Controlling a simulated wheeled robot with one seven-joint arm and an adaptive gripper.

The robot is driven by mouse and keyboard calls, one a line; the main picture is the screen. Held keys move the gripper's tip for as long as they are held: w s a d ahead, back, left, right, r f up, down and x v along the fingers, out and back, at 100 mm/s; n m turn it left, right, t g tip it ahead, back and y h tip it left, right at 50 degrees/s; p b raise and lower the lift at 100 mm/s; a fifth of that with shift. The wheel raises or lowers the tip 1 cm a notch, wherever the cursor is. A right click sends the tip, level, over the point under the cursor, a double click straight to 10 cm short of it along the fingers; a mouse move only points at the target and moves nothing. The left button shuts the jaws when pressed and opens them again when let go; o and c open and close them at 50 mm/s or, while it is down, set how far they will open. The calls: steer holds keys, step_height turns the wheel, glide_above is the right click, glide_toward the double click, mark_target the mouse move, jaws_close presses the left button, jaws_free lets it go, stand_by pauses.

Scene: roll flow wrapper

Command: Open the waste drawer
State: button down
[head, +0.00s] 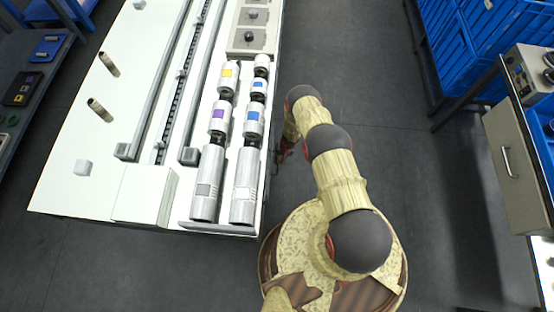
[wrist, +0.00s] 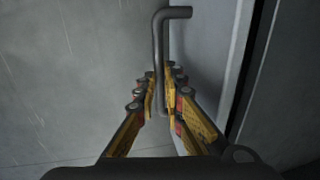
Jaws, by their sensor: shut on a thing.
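My gripper (wrist: 161,93) is shut on a dark bar handle (wrist: 159,45) in the wrist view. Its yellow and red fingers lie on both sides of the bar, below the handle's bent upper end. The handle is fixed to a grey panel (wrist: 202,50), which looks like the waste drawer's front. In the head view my gripper (head: 283,153) is low beside the right edge of the white machine (head: 60,185). The drawer and its handle are hidden there by the machine top and my arm.
Silver rollers (head: 208,170) lie along the machine's right side. Blue crates (head: 475,60) and a grey cabinet (head: 505,160) with a handle stand at the right. Dark floor (head: 400,150) is clear between them and my arm. A dark gap (wrist: 246,70) runs beside the panel.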

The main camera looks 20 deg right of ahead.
steer(key=s+d, duration=0.5)
steer(key=d, duration=0.7)
steer(key=s+d+b, duration=0.1)
steer(key=s+d, duration=0.4)
steer(key=d, duration=0.7)
steer(key=shift+d, duration=0.3)
steer(key=c, duration=1.9)
jaws_free()
steer(key=shift+a, duration=0.1)
steer(key=shift+s+d+r, duration=0.15)
steer(key=shift+d+r, duration=0.2)
steer(key=shift+r, duration=1.6)
steer(key=shift+s+d+r, duration=0.15)
steer(key=shift+d+r, duration=0.2)
steer(key=shift+r, duration=1.65)
steer(key=shift+s+d+r, duration=0.15)
steer(key=shift+d+r, duration=0.2)
steer(key=shift+r, duration=1.6)
